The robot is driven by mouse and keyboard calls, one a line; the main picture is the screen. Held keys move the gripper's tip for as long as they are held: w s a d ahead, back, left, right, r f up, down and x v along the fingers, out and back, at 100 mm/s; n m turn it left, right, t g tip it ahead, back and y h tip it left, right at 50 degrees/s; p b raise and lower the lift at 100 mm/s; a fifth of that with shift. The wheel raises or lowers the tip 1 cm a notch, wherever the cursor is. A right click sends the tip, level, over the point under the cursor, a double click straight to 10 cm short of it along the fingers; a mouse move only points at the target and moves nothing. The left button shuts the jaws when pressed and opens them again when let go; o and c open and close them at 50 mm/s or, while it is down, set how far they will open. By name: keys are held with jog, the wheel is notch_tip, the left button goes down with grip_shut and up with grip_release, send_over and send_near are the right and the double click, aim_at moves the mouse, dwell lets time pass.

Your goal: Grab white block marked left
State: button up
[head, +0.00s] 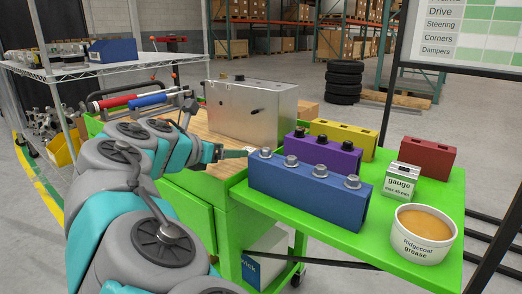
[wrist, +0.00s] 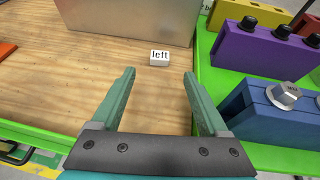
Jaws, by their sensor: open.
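The small white block (wrist: 159,58) marked "left" lies on the wooden bench top, in front of the metal box, in the wrist view. My gripper (wrist: 159,74) is open and empty, its two teal fingers pointing toward the block. The block sits just past the fingertips, roughly centred between them, and is not gripped. In the head view my gripper (head: 236,153) is low over the right part of the wooden top; the block is hard to make out there.
A silver metal box (head: 253,108) stands right behind the block.

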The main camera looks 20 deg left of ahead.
aim_at(244, 158)
jog(key=x, duration=0.7)
jog(key=shift+w+f, duration=0.15)
jog(key=shift+f, duration=0.05)
jog(key=shift+c, duration=0.2)
grip_shut()
